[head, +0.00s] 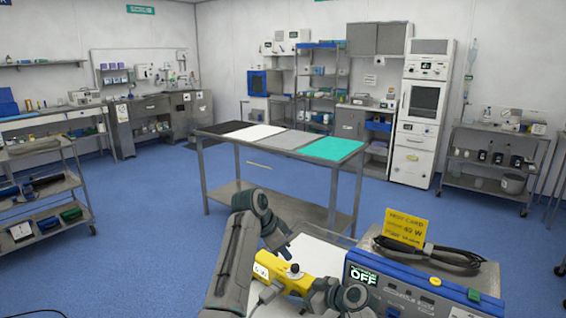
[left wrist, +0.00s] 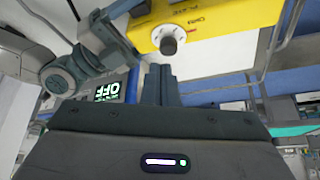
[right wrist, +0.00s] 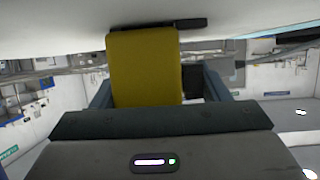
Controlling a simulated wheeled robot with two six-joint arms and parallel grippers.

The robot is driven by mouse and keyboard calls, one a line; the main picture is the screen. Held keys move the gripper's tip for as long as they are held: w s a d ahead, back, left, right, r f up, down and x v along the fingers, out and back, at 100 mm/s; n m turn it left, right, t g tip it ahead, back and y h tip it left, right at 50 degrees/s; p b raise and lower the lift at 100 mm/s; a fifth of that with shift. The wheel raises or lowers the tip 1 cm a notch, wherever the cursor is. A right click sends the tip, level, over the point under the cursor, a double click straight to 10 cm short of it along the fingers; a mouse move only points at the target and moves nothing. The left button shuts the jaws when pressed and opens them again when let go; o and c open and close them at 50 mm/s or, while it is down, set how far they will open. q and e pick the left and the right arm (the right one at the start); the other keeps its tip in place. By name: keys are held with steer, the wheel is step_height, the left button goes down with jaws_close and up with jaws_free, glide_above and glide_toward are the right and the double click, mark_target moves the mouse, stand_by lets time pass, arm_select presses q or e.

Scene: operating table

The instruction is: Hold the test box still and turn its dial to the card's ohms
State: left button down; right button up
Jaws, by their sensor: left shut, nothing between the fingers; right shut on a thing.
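The yellow test box (head: 275,268) lies on a white surface, its dark dial (head: 294,270) facing up. The box (left wrist: 225,30) and dial (left wrist: 169,40) also show in the left wrist view. My left gripper (head: 285,250) is shut and empty, its tips close to the dial with a visible gap in the wrist view (left wrist: 160,75). My right gripper (head: 318,290) is shut on the box's near right end; the right wrist view shows the box (right wrist: 146,65) between its fingers. The yellow card (head: 405,228) stands at the right; I read "40 W", the smaller print is unclear.
A blue-fronted unit (head: 400,287) reading OFF stands right of the box, with a coiled black cable (head: 440,252) on top. A steel table (head: 270,190) with black, white, grey and green mats stands beyond. Blue floor is open to the left.

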mark_target(294, 276)
arm_select(q)
steer(key=shift+r, duration=0.15)
steer(key=shift+w+a+f, duration=0.15)
steer(key=shift+w+f, duration=0.25)
steer(key=shift+f, duration=0.6)
steer(key=shift+w+a+f, duration=0.1)
steer(key=shift+w+f, duration=0.3)
steer(key=shift+f, duration=0.65)
steer(key=shift+w+a+f, duration=0.15)
steer(key=shift+w+f, duration=0.25)
steer(key=shift+f, duration=0.6)
steer(key=shift+d, duration=0.35)
steer(key=shift+s+d, duration=0.1)
steer(key=shift+s, duration=0.25)
steer(key=shift+s+d, duration=0.35)
steer(key=shift+s, duration=0.25)
